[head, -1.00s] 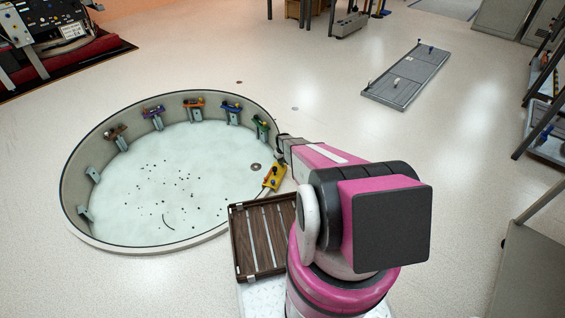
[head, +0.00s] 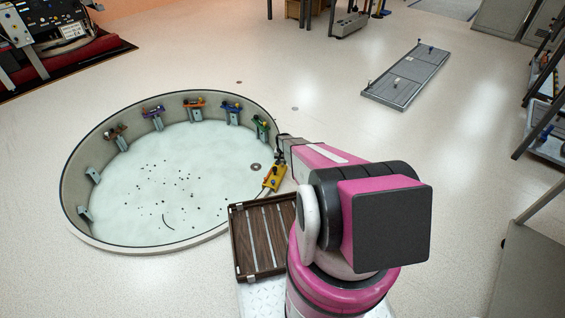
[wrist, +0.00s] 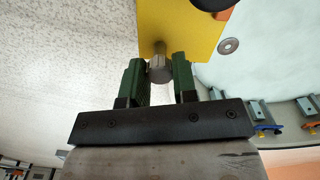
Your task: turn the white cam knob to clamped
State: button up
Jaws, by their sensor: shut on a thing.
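The white cam knob (wrist: 159,69) looks pale grey in the wrist view and projects from the edge of a yellow block (wrist: 177,27). My gripper (wrist: 160,77) has its two green fingers on either side of the knob and is shut on it. In the head view the yellow block (head: 274,178) sits at the right rim of the round pit. My gripper (head: 278,158) is just above the block there, and the knob is too small to make out. The knob's clamp marking cannot be read.
The round pit (head: 68,200) has several coloured clamps along its inner wall and dark bits on its floor. A brown slatted tray (head: 258,240) lies beside my arm. A grey panel (head: 405,78) lies on the floor at the back right. Open floor surrounds it.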

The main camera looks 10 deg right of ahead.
aim_at(282, 161)
dwell(0.4)
jog(key=o, duration=0.9)
notch_tip(282, 161, up, 11)
jog(key=shift+f, duration=0.1)
jog(key=s+a+r+n, duration=0.1)
jog(key=s+a+r, duration=0.2)
jog(key=s+r, duration=0.8)
jog(key=s+a+r+n, duration=0.1)
jog(key=s+a+r, duration=0.1)
jog(key=s+r, duration=1)
jog(key=s+a+r+n, duration=0.1)
jog(key=s+a+r, duration=0.2)
jog(key=s+r, duration=0.8)
jog(key=shift+s+a+r+n, duration=0.1)
jog(key=shift+a+r+n, duration=0.1)
jog(key=shift+r, duration=0.4)
jog(key=shift+s+a+r+n, duration=0.1)
jog(key=shift+a+r+n, duration=0.1)
jog(key=shift+r, duration=0.4)
